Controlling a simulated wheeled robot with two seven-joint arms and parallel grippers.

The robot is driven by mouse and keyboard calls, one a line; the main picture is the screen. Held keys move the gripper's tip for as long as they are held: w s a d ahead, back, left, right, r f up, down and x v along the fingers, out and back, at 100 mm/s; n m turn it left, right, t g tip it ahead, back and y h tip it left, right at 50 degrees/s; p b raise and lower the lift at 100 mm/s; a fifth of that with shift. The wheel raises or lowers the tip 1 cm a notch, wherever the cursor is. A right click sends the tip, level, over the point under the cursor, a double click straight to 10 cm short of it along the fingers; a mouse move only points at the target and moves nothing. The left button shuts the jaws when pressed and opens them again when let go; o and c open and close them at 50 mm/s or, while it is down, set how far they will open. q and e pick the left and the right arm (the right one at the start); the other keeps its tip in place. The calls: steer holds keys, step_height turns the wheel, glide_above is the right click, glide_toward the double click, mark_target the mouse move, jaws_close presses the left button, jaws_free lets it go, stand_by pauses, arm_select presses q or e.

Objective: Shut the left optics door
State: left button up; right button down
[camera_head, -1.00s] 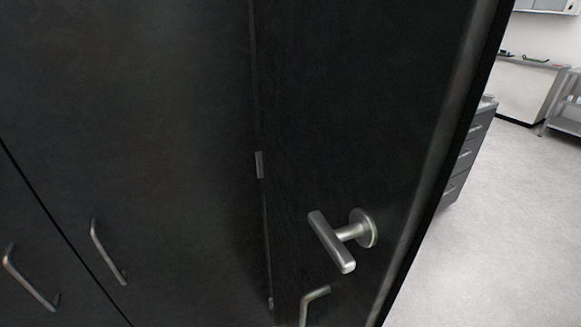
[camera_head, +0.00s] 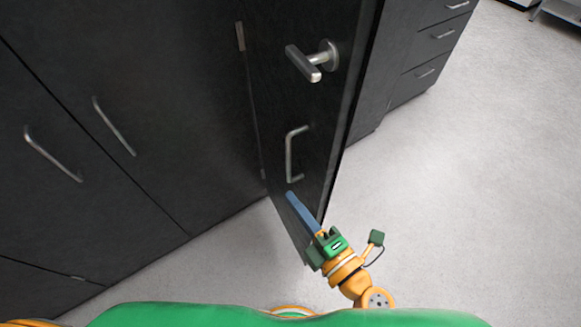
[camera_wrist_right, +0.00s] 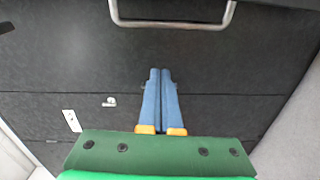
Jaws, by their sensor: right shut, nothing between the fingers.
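The black optics door (camera_head: 300,105) stands open, sticking out from the dark cabinet front. Its hinge side is on the left and its free edge on the right in the head view. It bears a silver lever handle (camera_head: 312,62) and, below it, a silver bar handle (camera_head: 290,155). My right gripper (camera_head: 291,195) is shut and empty, its blue fingers just below the bar handle. In the right wrist view, the shut fingers (camera_wrist_right: 160,72) point at the dark panel below a bar handle (camera_wrist_right: 170,24); whether they touch is unclear. My left gripper is out of view.
Dark cabinet doors with bar handles (camera_head: 52,155) fill the left. A drawer unit (camera_head: 420,50) stands behind the open door. The pale floor (camera_head: 470,190) on the right is clear. A grey shelf (camera_head: 560,12) is at the far top right.

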steer(key=a+r+p+x, duration=0.1)
steer(key=r+p+x, duration=0.1)
steer(key=x, duration=0.8)
steer(key=shift+n+y, duration=0.3)
steer(key=shift+n, duration=0.1)
steer(key=d, duration=0.2)
steer(key=w+d, duration=0.1)
steer(key=d, duration=0.1)
steer(key=shift+d, duration=0.2)
